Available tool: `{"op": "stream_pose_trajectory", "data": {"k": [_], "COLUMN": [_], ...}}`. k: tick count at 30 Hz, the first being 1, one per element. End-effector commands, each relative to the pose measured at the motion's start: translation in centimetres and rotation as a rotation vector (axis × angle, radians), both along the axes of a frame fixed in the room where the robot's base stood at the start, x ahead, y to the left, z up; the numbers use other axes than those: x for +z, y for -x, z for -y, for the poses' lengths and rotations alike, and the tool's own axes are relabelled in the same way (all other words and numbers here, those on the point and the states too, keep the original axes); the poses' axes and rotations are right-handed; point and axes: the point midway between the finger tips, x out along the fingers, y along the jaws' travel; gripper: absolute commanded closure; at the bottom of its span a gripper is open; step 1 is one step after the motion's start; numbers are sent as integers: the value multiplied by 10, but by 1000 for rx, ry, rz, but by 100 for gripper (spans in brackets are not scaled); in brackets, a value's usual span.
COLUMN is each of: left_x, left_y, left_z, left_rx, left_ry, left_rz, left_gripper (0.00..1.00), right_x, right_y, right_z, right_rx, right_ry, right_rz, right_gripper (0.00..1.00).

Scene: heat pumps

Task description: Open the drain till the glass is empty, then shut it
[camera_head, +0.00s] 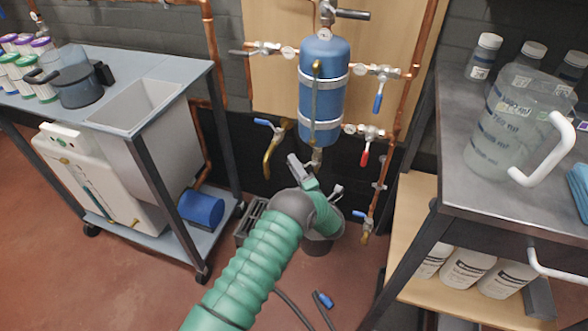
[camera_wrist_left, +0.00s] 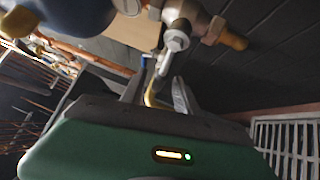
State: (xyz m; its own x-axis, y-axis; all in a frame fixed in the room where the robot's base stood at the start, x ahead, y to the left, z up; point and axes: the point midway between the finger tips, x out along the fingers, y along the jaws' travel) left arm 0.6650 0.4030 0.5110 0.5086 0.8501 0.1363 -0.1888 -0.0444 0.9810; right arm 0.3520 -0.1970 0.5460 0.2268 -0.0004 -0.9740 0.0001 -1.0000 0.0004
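The blue tank (camera_head: 322,110) hangs on the wooden wall panel. A thin vertical tube (camera_head: 316,95), which looks like the sight glass, runs up its front; its liquid level is too small to read. A metal drain fitting (camera_head: 316,158) sits under the tank. My left gripper (camera_head: 302,172) is just below it, on the end of my green arm. In the left wrist view, a brass and silver valve body (camera_wrist_left: 185,20) is above my fingers (camera_wrist_left: 160,95). A thin yellowish lever (camera_wrist_left: 151,92) shows between the fingers, which look apart; contact cannot be told. My right gripper is out of view.
Blue-handled (camera_head: 378,102) and red-handled (camera_head: 364,157) valves sit right of the tank on copper pipe. A dark bucket (camera_head: 322,243) stands below, partly hidden by my arm. A trolley (camera_head: 160,68) stands left; a bench with a plastic jug (camera_head: 508,125) stands right.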

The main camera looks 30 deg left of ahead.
Motion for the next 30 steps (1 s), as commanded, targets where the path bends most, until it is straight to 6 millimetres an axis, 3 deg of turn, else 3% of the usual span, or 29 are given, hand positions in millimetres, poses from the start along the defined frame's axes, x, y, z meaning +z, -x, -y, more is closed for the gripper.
{"op": "stream_pose_trajectory", "data": {"k": [10,18,30], "left_x": [2,1,0], "left_y": [-4,-3,-3], "left_z": [-6,-6,-5], "left_rx": [-1,-1,-1], "left_ry": [-2,-1,0], "left_rz": [0,-1,-4], "left_gripper": [64,100,100], "right_x": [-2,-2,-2], "right_y": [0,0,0], "right_z": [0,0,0], "right_rx": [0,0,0], "right_ry": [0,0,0], "right_rz": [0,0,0], "right_gripper": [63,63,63]}}
